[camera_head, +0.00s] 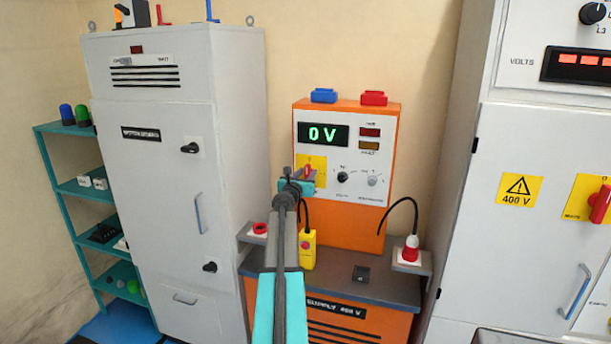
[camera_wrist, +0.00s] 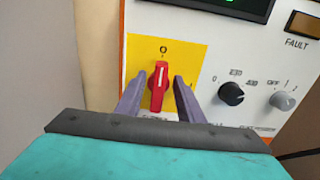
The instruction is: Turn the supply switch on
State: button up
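The supply switch is a red rotary handle (camera_wrist: 158,90) on a yellow plate (camera_wrist: 190,58) on the front of the orange supply unit (camera_head: 385,125). Its handle stands upright, with its white line toward the 0 mark above. My gripper (camera_wrist: 159,82) is open, with one finger on each side of the handle and a visible gap to it; I cannot tell the depth between them. In the head view my gripper (camera_head: 298,178) is in front of the yellow plate and partly hides it. The green display (camera_head: 322,134) reads 0 V.
A black knob (camera_wrist: 231,93) and a grey knob (camera_wrist: 283,100) sit right of the switch. A yellow pendant (camera_head: 308,250) hangs below, and a red plug (camera_head: 411,248) stands on the right ledge. Grey cabinets (camera_head: 165,220) flank the supply unit.

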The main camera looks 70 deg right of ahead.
jog(key=shift+c, duration=0.2)
grip_shut()
jog(key=shift+a+f, duration=0.1)
jog(key=shift+a, duration=0.05)
